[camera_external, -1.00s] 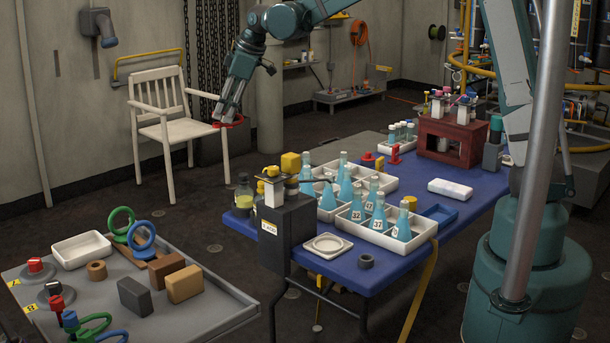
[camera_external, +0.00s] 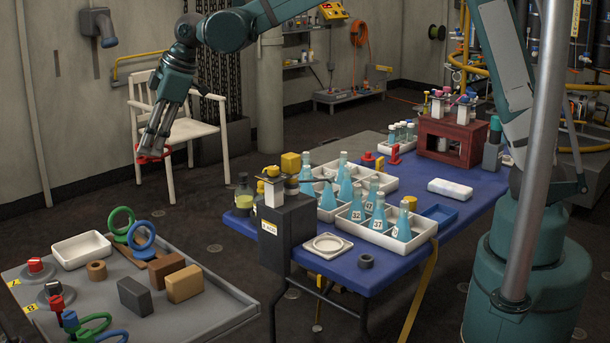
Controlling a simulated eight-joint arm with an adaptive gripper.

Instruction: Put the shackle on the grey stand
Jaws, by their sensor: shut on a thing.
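My gripper (camera_external: 155,146) is shut on a red, curved piece, apparently the shackle (camera_external: 150,158). It holds it in the air in front of the white chair, above and behind the low grey table. Its exact shape is partly hidden by the fingers. I cannot tell for certain which thing is the grey stand.
The low grey table (camera_external: 205,322) carries a white tray (camera_external: 82,250), green ring (camera_external: 121,219), blue ring (camera_external: 142,234), tan roll (camera_external: 97,270) and several blocks. The blue table (camera_external: 375,270) holds flasks in white trays. The white chair (camera_external: 175,130) stands behind.

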